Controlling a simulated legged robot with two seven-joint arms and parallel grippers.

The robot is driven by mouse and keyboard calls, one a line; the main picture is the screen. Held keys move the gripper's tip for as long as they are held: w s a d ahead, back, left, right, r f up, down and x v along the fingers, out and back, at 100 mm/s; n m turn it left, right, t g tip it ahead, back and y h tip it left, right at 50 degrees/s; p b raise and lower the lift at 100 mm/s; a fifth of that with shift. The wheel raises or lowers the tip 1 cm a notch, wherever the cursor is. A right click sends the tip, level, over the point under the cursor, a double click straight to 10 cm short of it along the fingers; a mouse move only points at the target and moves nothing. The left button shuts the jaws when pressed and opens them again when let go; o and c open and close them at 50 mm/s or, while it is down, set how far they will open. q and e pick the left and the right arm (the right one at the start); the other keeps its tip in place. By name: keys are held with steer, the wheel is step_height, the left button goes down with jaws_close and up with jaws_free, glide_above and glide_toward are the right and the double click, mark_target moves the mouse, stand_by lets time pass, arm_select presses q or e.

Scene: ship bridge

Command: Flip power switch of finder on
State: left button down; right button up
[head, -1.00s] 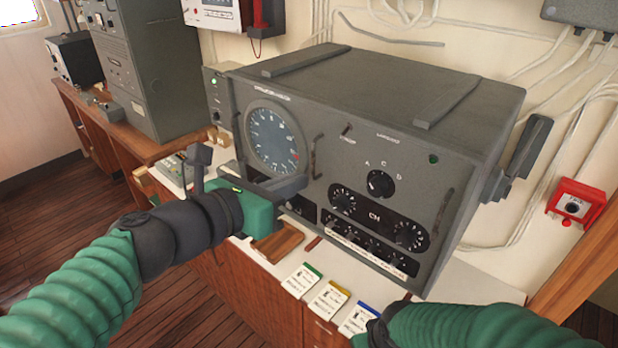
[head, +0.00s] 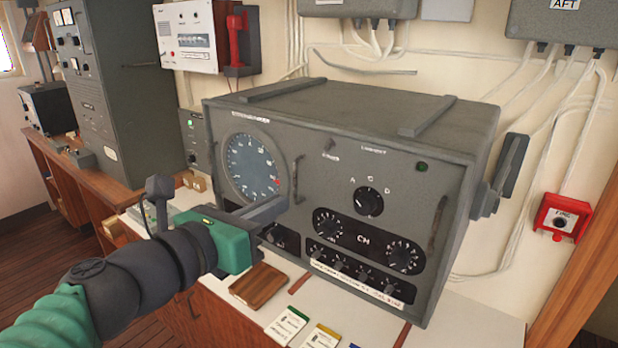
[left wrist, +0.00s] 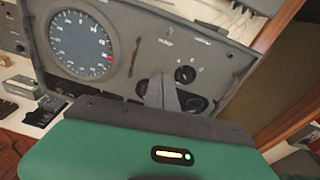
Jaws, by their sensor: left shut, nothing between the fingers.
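The finder (head: 340,200) is a large grey box with a round dial (head: 252,165) at the left of its front panel; the dial also shows in the left wrist view (left wrist: 82,43). Its small power switch (head: 328,146) is a toggle on the upper panel, right of the dial. Its position is too small to tell. My left gripper (head: 282,206) is shut and empty, in front of the panel below and left of the switch. In the left wrist view its closed fingers (left wrist: 163,92) cover part of the lower knobs. My right gripper is out of view.
A handle (head: 298,180) stands out beside the dial. A rotary knob (head: 369,202) and several smaller knobs sit right and below. A brown wooden block (head: 259,286) and coloured cards (head: 287,325) lie on the counter. A red box (head: 562,222) is on the wall at right.

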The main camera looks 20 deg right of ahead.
arm_select(q)
steer(key=p, duration=0.4)
glide_toward(330, 158)
steer(key=x, duration=0.5)
steer(key=shift+s+f, duration=0.15)
steer(key=shift+f, duration=0.25)
steer(key=shift+d+r+p, duration=0.15)
steer(key=shift+r+p, duration=0.15)
steer(key=shift+p, duration=0.15)
steer(key=shift+d+r, duration=0.15)
steer(key=shift+r, duration=0.05)
